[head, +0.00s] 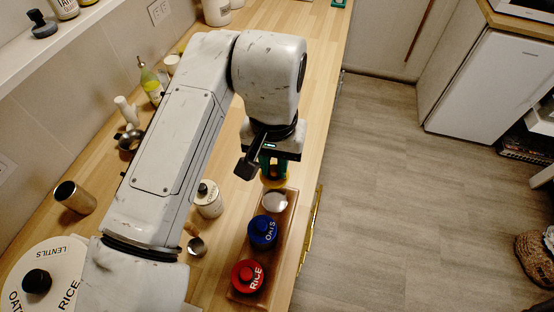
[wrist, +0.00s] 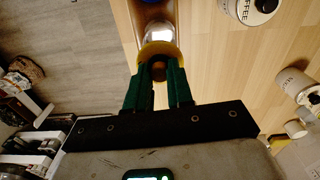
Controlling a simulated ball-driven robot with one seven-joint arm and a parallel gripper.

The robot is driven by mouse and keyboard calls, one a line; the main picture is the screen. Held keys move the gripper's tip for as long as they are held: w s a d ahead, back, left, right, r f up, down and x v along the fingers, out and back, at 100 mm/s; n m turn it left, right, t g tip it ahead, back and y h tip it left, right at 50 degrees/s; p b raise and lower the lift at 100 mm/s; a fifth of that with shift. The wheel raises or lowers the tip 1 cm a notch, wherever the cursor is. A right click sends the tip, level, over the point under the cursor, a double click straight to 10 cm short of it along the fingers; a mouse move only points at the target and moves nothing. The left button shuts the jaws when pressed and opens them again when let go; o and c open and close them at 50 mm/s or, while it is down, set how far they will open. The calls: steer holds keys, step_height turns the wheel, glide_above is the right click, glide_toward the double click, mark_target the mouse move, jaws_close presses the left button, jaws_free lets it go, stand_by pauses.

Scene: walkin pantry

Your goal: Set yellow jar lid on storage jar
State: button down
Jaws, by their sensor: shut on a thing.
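My gripper (head: 271,168) points down over the far end of the wooden tray (head: 287,232), its green fingers shut on the yellow jar lid (head: 275,182). In the wrist view the fingers (wrist: 158,74) close on the lid's knob, and the yellow lid's rim (wrist: 160,47) shows beyond them. The storage jar (head: 275,202) has a pale, lidless top and stands on the tray just nearer than the lid. It also shows in the wrist view (wrist: 159,30), partly hidden by the lid. I cannot tell the height gap between lid and jar.
On the tray are a blue OATS lid (head: 263,231) and a red RICE lid (head: 248,277). A white jar with a black knob (head: 209,199) and a small metal cup (head: 196,247) stand left. The floor (head: 410,200) lies beyond the counter's right edge.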

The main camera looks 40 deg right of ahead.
mark_target(275, 179)
steer(key=shift+f+b, duration=1.55)
steer(key=shift+f, duration=0.9)
steer(key=shift+f, duration=0.5)
stand_by(0.9)
steer(key=shift+c, duration=2.2)
jaws_free()
steer(key=shift+r, duration=0.1)
steer(key=shift+r+p, duration=3.2)
steer(key=shift+r, duration=0.25)
